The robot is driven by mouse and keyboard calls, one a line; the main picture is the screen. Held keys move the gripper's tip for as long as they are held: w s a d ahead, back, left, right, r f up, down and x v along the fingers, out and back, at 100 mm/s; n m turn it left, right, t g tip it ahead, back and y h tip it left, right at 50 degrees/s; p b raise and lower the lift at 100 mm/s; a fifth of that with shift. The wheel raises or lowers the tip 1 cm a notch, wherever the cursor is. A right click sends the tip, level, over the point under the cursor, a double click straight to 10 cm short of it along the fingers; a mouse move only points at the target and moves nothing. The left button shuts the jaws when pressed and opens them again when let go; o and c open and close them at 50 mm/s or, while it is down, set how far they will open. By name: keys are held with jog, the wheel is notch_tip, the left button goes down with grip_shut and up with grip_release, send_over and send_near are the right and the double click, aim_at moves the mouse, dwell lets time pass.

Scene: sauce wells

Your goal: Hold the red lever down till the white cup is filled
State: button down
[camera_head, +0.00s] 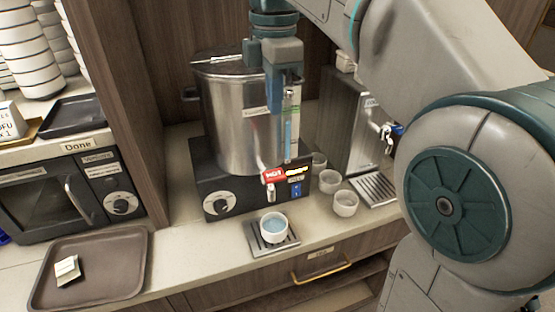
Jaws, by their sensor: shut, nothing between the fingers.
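The red lever (274,175), marked HOT, is on the front of the steel water boiler (228,120). A small tap spout (271,193) shows just below it. The white cup (274,238) stands upright on the drip tray (257,246) under the spout. Its inside looks bluish, like water, but I cannot tell the exact level. No stream shows between spout and cup. My gripper (279,104) points down, shut and empty, in front of the boiler.
A blue switch (296,190) is right of the lever, and a dial (122,203) is on a dark appliance at left. Several spare cups (345,204) stand to the right, near a second dispenser (362,130). A brown tray (110,275) lies at front left.

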aim_at(274, 174)
dwell(0.3)
notch_tip(274, 174, down, 14)
dwell(0.6)
jog(key=shift+b, duration=0.3)
